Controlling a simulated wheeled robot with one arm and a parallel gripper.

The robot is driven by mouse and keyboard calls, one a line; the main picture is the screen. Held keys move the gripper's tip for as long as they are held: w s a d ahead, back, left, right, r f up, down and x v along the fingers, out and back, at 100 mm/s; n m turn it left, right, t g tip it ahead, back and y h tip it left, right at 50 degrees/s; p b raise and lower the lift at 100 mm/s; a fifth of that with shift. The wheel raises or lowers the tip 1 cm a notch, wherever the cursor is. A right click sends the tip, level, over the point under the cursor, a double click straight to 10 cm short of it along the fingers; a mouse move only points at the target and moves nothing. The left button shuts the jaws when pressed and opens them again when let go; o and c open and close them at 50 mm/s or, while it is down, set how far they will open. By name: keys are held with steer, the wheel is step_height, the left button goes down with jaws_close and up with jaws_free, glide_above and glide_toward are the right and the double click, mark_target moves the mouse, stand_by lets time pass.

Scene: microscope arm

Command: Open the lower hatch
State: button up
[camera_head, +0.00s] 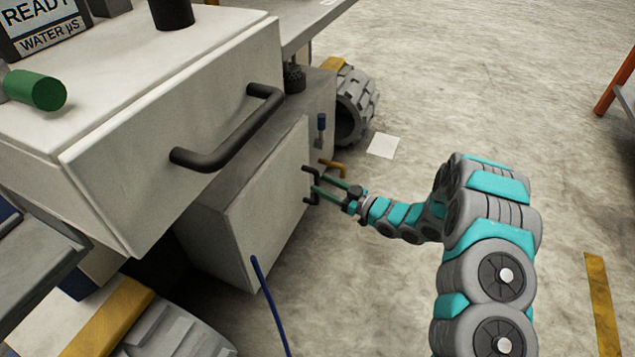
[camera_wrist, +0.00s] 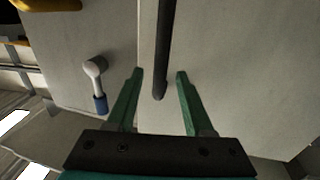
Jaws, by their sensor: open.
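The lower hatch (camera_head: 250,205) is a pale flat door on the lower cabinet, below the upper box with the large black handle. It looks closed. Its small black handle (camera_head: 306,172) is near the door's right edge. In the wrist view the handle (camera_wrist: 165,45) is a dark bar running from the top edge down between my green fingers. My gripper (camera_head: 312,188) is at this handle. In the wrist view my gripper (camera_wrist: 160,73) is open, one finger on each side of the bar, with gaps showing on both sides. I cannot tell how deep the bar sits.
A blue-tipped lever (camera_head: 321,125) and a yellow handle (camera_head: 332,167) are on the cabinet beside the hatch. The lever (camera_wrist: 97,85) also shows left of my fingers. The large black handle (camera_head: 230,130) is above. A blue rod (camera_head: 270,305) rises in front.

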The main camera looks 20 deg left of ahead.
steer(key=shift+x, duration=1.4)
steer(key=shift+c, duration=0.3)
jaws_close()
